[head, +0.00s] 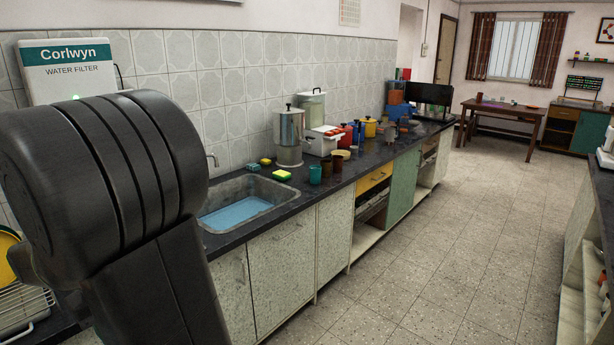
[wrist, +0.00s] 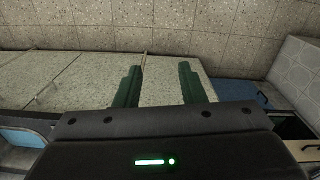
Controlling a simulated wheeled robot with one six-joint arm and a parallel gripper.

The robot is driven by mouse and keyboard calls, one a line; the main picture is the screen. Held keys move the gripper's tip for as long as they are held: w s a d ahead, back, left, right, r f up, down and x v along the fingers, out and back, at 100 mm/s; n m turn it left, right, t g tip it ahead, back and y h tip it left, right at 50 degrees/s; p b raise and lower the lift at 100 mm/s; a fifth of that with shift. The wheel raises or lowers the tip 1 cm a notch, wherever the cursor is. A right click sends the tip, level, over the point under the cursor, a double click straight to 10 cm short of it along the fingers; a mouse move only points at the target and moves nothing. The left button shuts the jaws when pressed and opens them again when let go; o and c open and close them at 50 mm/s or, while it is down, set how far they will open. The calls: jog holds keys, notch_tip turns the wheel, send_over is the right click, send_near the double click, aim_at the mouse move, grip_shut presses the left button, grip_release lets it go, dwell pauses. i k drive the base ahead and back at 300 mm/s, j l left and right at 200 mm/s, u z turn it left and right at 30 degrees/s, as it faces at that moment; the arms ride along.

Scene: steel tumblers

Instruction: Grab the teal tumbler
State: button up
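The teal tumbler (head: 315,175) stands upright on the dark counter in the head view, at the counter's front part just right of the sink. Brown tumblers stand close to its right, one at the front (head: 326,167) and another beside it (head: 338,163). My gripper (wrist: 160,85) shows in the wrist view with its two dark green fingers apart and nothing between them. It faces cabinet fronts and the floor; the teal tumbler is not in that view. In the head view my black arm fills the left side and my gripper is hidden.
The sink (head: 238,210) holds blue water. A yellow-green sponge (head: 282,175) lies between sink and tumbler. A steel urn (head: 289,138) and a white box (head: 320,141) stand behind. Pots and bottles crowd the counter farther right. The speckled floor (head: 440,240) in front is clear.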

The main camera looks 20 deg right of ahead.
aim_at(316, 171)
jog(key=i+l, duration=0.4)
jog(key=i+l+z, duration=0.15)
jog(key=i+l, duration=0.25)
jog(key=i, duration=0.15)
jog(key=i+l, duration=0.35)
jog(key=i+l+z, duration=0.15)
jog(key=i+l, duration=0.15)
jog(key=i, duration=0.3)
jog(key=i+l, duration=0.3)
jog(key=i, duration=0.2)
jog(key=i+l+z, duration=0.15)
jog(key=i, duration=0.35)
jog(key=i+l, duration=0.35)
jog(key=i, duration=0.15)
jog(key=z, duration=0.05)
